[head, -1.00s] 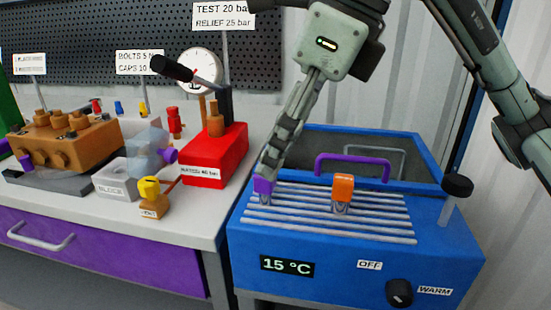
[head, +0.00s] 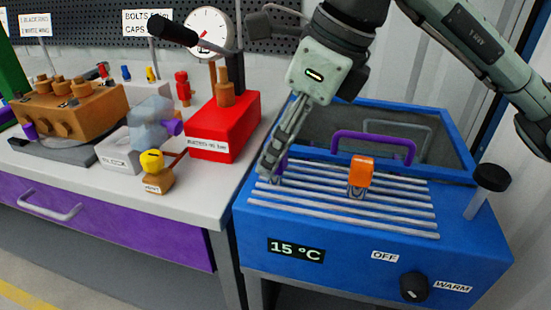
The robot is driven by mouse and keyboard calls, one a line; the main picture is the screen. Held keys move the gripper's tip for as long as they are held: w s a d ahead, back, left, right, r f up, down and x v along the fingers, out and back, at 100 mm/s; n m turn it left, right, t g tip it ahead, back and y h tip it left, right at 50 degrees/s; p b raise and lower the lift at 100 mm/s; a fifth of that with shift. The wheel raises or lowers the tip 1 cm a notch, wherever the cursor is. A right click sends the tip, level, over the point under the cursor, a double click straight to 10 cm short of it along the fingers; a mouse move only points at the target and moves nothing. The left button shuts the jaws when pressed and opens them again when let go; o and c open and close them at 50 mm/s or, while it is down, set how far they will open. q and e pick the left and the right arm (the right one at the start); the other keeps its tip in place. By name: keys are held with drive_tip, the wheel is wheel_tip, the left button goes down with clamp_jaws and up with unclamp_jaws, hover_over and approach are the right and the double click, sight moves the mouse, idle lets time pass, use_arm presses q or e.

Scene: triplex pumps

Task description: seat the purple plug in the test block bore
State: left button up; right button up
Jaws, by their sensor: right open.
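My left gripper is not in view.
An orange-topped plug (head: 361,172) stands on the rack (head: 330,205), right of the gripper. A purple handle (head: 375,140) arches behind it. The red pump tank (head: 222,130), a brown pump (head: 70,118) and a grey tray (head: 117,160) stand on the bench.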

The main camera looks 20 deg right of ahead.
drive_tip(key=shift+f, duration=0.1)
clamp_jaws()
idle(0.3)
